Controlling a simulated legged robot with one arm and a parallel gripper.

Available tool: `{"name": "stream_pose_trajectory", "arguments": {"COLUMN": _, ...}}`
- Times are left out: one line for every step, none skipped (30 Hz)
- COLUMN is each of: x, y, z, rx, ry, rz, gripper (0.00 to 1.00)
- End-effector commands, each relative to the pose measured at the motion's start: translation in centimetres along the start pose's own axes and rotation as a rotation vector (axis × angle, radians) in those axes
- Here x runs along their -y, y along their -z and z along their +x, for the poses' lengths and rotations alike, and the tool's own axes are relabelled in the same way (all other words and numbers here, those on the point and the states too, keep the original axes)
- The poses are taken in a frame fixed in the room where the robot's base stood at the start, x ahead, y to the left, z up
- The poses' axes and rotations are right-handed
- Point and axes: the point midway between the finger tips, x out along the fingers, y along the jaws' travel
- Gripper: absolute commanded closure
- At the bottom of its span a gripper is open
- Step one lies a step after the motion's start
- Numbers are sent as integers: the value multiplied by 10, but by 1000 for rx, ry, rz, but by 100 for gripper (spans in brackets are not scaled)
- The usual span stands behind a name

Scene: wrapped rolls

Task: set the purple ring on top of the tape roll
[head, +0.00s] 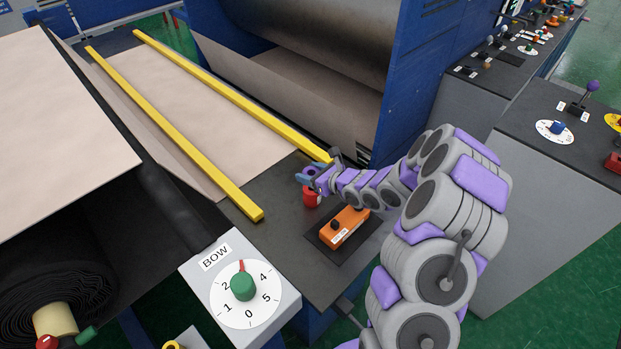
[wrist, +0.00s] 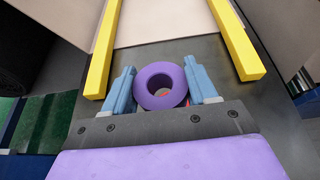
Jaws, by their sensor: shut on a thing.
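The purple ring (wrist: 147,98) shows in the wrist view, lying flat between the two blue fingers of my gripper (wrist: 159,68). The fingers are shut on its left and right sides. In the head view my gripper (head: 313,174) is over the dark table, and the ring is hard to make out there. A small upright red cylinder (head: 311,197) stands just under the gripper; it may be the tape roll, but I cannot tell for sure. A bit of red shows through the ring's hole and beside the right finger. I cannot tell whether ring and cylinder touch.
An orange box (head: 344,227) with a black knob lies on a dark pad near the cylinder. Two yellow bars (head: 180,137) run along the beige sheet behind. A grey BOW dial box (head: 240,285) stands at the front left. The dark table (head: 285,250) is bare between them.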

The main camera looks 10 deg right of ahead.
Motion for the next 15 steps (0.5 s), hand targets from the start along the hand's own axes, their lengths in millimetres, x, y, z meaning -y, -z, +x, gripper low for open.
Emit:
{"name": "stream_pose_trajectory", "arguments": {"x": 2, "y": -1, "z": 1, "rx": 1, "ry": 0, "rz": -1, "gripper": 78}}
{"name": "stream_pose_trajectory", "arguments": {"x": 3, "y": -1, "z": 2, "rx": 1, "ry": 0, "rz": -1, "gripper": 78}}
{"name": "stream_pose_trajectory", "arguments": {"x": 4, "y": -1, "z": 3, "rx": 2, "ry": 0, "rz": -1, "gripper": 78}}
{"name": "stream_pose_trajectory", "arguments": {"x": 5, "y": -2, "z": 4, "rx": 2, "ry": -1, "rz": -1, "gripper": 78}}
{"name": "stream_pose_trajectory", "arguments": {"x": 6, "y": -2, "z": 5, "rx": 2, "ry": -1, "rz": -1, "gripper": 78}}
{"name": "stream_pose_trajectory", "arguments": {"x": 7, "y": 0, "z": 8, "rx": 1, "ry": -3, "rz": -1, "gripper": 78}}
{"name": "stream_pose_trajectory", "arguments": {"x": 7, "y": 6, "z": 9, "rx": 0, "ry": -3, "rz": 1, "gripper": 78}}
{"name": "stream_pose_trajectory", "arguments": {"x": 7, "y": 11, "z": 11, "rx": -2, "ry": -3, "rz": 2, "gripper": 78}}
{"name": "stream_pose_trajectory", "arguments": {"x": 7, "y": 18, "z": 13, "rx": -2, "ry": -3, "rz": 3, "gripper": 78}}
{"name": "stream_pose_trajectory", "arguments": {"x": 7, "y": 22, "z": 15, "rx": -3, "ry": -2, "rz": 3, "gripper": 78}}
{"name": "stream_pose_trajectory", "arguments": {"x": 6, "y": 26, "z": 17, "rx": -3, "ry": -3, "rz": 1, "gripper": 78}}
{"name": "stream_pose_trajectory", "arguments": {"x": 6, "y": 29, "z": 19, "rx": -1, "ry": -4, "rz": 1, "gripper": 78}}
{"name": "stream_pose_trajectory", "arguments": {"x": 6, "y": 30, "z": 20, "rx": 1, "ry": -3, "rz": 1, "gripper": 78}}
{"name": "stream_pose_trajectory", "arguments": {"x": 6, "y": 31, "z": 20, "rx": 2, "ry": -2, "rz": 1, "gripper": 78}}
{"name": "stream_pose_trajectory", "arguments": {"x": 6, "y": 31, "z": 20, "rx": 3, "ry": -2, "rz": 1, "gripper": 78}}
